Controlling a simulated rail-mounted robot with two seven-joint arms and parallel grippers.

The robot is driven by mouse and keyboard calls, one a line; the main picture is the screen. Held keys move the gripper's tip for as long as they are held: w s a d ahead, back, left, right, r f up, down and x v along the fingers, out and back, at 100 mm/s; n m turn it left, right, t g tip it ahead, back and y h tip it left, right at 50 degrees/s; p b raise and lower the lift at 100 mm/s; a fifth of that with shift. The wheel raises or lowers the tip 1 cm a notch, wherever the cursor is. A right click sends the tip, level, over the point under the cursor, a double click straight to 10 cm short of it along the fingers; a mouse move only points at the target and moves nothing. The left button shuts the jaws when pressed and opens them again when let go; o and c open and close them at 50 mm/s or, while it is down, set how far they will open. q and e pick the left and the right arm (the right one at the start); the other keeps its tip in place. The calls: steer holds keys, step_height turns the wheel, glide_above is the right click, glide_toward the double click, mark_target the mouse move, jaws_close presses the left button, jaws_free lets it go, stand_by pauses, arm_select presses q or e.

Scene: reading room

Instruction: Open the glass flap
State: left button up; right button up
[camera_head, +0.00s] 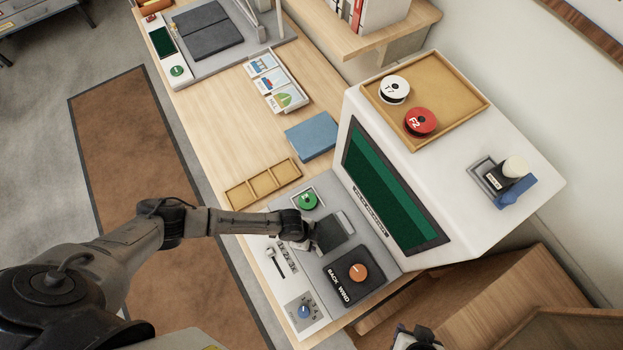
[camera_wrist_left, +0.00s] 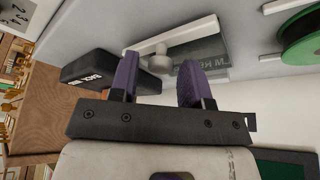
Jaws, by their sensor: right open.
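The glass flap (camera_head: 340,231) is a dark, flat panel in the grey console deck, between the green reel and the black BACK WIND box. In the left wrist view the glass (camera_wrist_left: 203,54) shows lettering through it and looks closed. A pale round knob (camera_wrist_left: 156,62) stands at its edge. My left gripper (camera_wrist_left: 160,72) has its two purple fingers apart, with the knob just beyond and between their tips; I cannot tell whether they touch it. In the head view the left hand covers part of the flap. My right gripper (camera_head: 418,333) is at the bottom edge, partly cut off, apart from the flap.
The black BACK WIND box (camera_head: 342,288) with an orange knob and the green reel (camera_head: 306,201) flank the flap. A green screen (camera_head: 395,200) rises behind it. A wooden compartment tray (camera_head: 262,183) and blue book (camera_head: 312,136) lie on the desk nearby.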

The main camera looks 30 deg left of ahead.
arm_select(q)
jaws_close()
arm_select(e)
steer(key=shift+d, duration=0.15)
